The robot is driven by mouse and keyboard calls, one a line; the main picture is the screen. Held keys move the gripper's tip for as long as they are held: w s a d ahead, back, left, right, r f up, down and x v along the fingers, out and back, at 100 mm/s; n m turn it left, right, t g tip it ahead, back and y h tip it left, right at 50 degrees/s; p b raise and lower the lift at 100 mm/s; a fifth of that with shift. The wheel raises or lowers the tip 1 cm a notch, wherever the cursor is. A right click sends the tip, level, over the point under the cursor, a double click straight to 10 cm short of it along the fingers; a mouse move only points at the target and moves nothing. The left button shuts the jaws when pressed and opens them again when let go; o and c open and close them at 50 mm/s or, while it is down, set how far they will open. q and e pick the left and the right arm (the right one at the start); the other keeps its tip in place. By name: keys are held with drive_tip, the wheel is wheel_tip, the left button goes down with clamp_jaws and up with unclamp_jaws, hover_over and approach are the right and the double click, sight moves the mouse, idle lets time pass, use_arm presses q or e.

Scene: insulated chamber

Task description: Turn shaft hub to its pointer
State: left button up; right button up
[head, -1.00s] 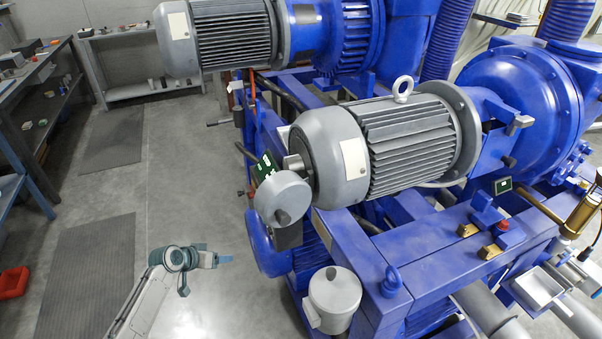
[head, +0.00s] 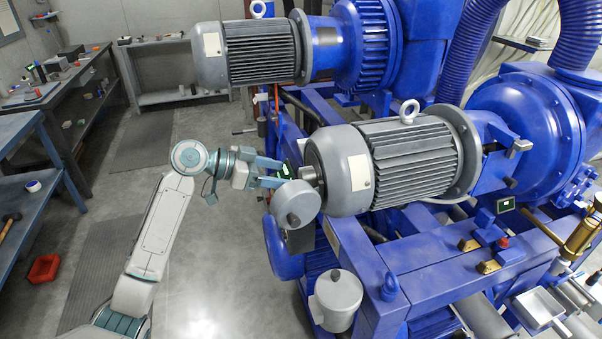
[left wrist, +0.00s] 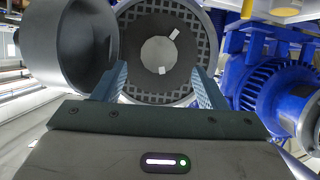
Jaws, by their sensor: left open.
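The shaft hub (head: 309,174) sticks out of the end of the front grey motor (head: 345,170). In the left wrist view the hub (left wrist: 158,53) is a light grey round face inside a darker disc with a grid-patterned rim. Two small white marks lie at its edge, one at the upper right (left wrist: 174,34) and one at the bottom (left wrist: 162,70). I cannot tell which is the pointer. My left gripper (head: 281,174) is open and faces the hub, its fingers apart on either side of it in the left wrist view. No contact is visible. My right gripper is not in view.
A grey round housing (head: 297,204) sits just below the hub, close to my fingers; it looms at left in the left wrist view (left wrist: 70,45). A grey canister (head: 337,298) stands lower down.

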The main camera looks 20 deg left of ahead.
sight(301, 176)
use_arm(q)
drive_tip(key=p+x, duration=0.2)
drive_tip(key=x, duration=0.3)
drive_tip(key=shift+d+r, duration=0.1)
drive_tip(key=shift+d, duration=0.05)
drive_tip(key=shift+w+d+f, duration=0.3)
drive_tip(key=shift+d+f, duration=0.1)
drive_tip(key=shift+d, duration=0.1)
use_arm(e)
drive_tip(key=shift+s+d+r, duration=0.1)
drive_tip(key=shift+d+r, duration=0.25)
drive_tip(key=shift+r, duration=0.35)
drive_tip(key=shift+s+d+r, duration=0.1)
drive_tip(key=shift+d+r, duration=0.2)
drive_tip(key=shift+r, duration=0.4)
use_arm(q)
drive_tip(key=shift+c, duration=0.5)
drive_tip(key=c, duration=0.9)
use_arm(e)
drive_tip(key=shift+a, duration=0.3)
